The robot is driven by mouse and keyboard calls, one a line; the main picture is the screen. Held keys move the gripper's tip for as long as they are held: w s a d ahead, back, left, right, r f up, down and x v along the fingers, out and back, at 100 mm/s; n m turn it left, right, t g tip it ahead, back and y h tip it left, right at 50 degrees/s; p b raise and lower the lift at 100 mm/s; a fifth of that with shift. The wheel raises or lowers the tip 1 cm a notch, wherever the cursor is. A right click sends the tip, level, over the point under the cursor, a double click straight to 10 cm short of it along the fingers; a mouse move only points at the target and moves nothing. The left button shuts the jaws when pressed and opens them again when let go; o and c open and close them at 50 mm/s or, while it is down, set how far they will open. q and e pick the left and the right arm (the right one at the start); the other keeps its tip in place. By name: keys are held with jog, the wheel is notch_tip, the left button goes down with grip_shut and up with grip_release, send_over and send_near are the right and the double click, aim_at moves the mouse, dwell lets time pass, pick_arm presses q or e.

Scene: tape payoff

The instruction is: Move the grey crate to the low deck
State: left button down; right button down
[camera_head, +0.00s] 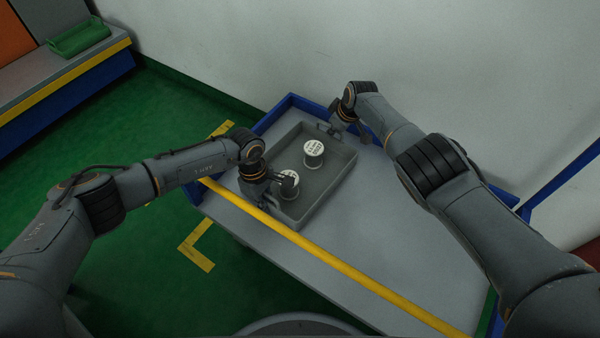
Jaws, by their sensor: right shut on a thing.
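The grey crate (341,177) sits on the grey table top with two white-topped spools in it. One spool (314,149) stands near the middle, and the other spool (291,194) is partly hidden behind my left gripper. My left gripper (276,188) is at the crate's near-left end, its fingers apart around the wall there; contact is unclear. My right gripper (334,130) is shut on the crate's far end wall, its fingertips small and partly hidden. I cannot tell which surface is the low deck.
The table (400,230) has a yellow front edge (330,257) and a blue raised rim (285,105). Its right part is clear. A grey bench (40,85) at upper left carries a green tray (80,38). Green floor (160,125) with yellow marks lies between.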

aim_at(264, 193)
pick_arm(q)
jog(key=shift+r, duration=0.2)
pick_arm(e)
jog(key=shift+r, duration=0.2)
